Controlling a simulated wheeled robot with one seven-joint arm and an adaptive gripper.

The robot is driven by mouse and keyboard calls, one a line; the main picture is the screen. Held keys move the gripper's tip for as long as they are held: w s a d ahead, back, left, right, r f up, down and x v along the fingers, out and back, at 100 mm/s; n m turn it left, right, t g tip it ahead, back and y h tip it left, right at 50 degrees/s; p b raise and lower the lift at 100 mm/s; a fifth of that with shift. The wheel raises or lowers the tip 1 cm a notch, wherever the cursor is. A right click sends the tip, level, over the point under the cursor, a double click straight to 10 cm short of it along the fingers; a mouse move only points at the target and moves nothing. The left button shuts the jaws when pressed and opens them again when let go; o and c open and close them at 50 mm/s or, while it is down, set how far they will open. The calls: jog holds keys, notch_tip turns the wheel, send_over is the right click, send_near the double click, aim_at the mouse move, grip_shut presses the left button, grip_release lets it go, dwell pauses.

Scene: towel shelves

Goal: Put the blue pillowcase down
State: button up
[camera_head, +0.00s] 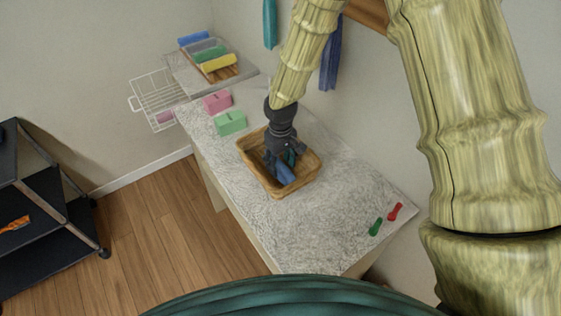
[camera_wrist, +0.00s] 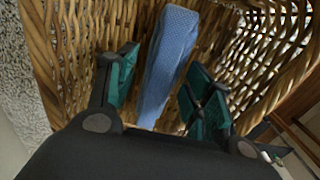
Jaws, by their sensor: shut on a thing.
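The blue pillowcase (camera_head: 285,173) is a narrow folded cloth inside the woven basket (camera_head: 311,176). My gripper (camera_head: 281,158) reaches down into the basket from above and is shut on the pillowcase. In the wrist view, the pillowcase (camera_wrist: 170,50) runs between the teal finger pads of my gripper (camera_wrist: 162,75). Its far end points toward the wicker wall of the basket (camera_wrist: 80,50). The lower end of the cloth is hidden behind my gripper's body. I cannot tell whether the cloth rests on the basket floor.
Red (camera_head: 395,211) and green (camera_head: 376,227) small items lie at the right. A wire basket (camera_head: 155,92) and a black shelf (camera_head: 45,215) are left. Cloths hang on the wall (camera_head: 331,65).

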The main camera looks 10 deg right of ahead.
aim_at(280, 163)
jog(key=o, duration=1.1)
jog(key=shift+c, duration=0.2)
jog(key=shift+r, duration=0.2)
notch_tip(280, 163, up, 12)
jog(key=b, duration=0.2)
jog(key=shift+b, duration=0.4)
jog(key=shift+f, duration=0.1)
